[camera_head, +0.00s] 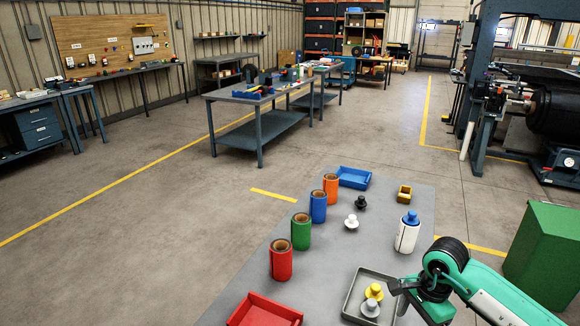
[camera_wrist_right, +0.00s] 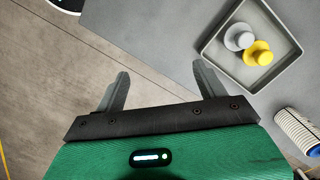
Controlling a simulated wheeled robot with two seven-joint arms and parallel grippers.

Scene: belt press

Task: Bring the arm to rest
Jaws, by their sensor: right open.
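My right gripper (camera_head: 398,287) is at the near right of the grey table (camera_head: 330,240), beside a grey tray (camera_head: 352,296). In the right wrist view its two fingers (camera_wrist_right: 161,84) are spread apart with nothing between them. The tray also shows there (camera_wrist_right: 210,50), holding a yellow knob (camera_wrist_right: 258,53) and a grey knob (camera_wrist_right: 239,37). In the head view the gripper's lower part overlaps the tray's right edge; I cannot tell its height. The right arm comes in bent from the right. My left gripper is not in view.
Red (camera_head: 281,262), green (camera_head: 301,233), blue (camera_head: 318,208) and orange (camera_head: 331,184) cylinders line the table's left side. A white cylinder with a blue top (camera_head: 407,234) stands behind the arm. A red bin (camera_head: 265,312) is near; a green box (camera_head: 543,255) is at right.

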